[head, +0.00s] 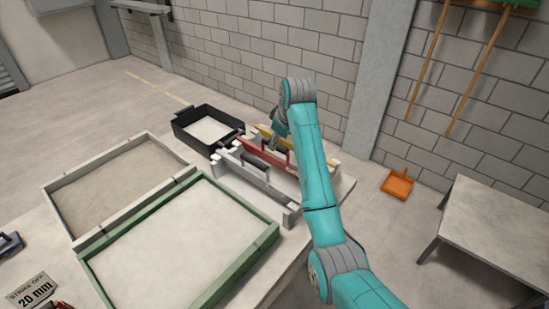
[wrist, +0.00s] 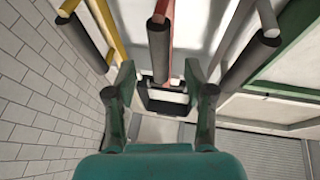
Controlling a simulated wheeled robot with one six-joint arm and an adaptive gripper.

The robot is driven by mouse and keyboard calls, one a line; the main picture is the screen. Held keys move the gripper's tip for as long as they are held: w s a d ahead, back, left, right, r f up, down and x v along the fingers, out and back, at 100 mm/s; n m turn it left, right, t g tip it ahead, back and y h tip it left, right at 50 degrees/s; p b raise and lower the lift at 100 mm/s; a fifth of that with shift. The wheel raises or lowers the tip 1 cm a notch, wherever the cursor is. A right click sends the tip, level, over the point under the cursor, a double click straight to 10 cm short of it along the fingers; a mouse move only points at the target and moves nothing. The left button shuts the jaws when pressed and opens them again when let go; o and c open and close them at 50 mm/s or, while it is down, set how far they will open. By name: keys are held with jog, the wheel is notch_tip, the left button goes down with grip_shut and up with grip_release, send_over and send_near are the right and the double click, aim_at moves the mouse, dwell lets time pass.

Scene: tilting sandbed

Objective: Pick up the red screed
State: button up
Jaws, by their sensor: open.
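The red screed (head: 243,151) lies in a pale rack between a yellow screed (head: 264,130) and a light grey screed (head: 245,172) in the head view. In the wrist view the red screed (wrist: 191,67) shows partly, with its dark handle (wrist: 159,45) in the middle of the picture. My gripper (wrist: 158,77) is open, with one finger on each side of that handle's line. I cannot tell whether the fingers touch it. In the head view my gripper (head: 278,142) is over the rack by the red screed, and my arm hides part of the rack.
A green-framed sandbed (head: 255,247) and a pale-framed sandbed (head: 62,218) fill the table's left. A black tray (head: 180,128) stands behind the rack. A block wall is close behind. A side table (head: 495,225) and an orange dustpan (head: 397,184) are at right.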

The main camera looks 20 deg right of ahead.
send_over(279, 163)
jog(key=w, duration=0.3)
jog(key=shift+s+a+f, duration=0.15)
jog(key=shift+a+f, duration=0.05)
jog(key=shift+f, duration=1)
jog(key=shift+s+a+f, duration=0.1)
jog(key=shift+a+f, duration=0.05)
jog(key=shift+f, duration=1.05)
jog(key=shift+f, duration=0.25)
grip_shut()
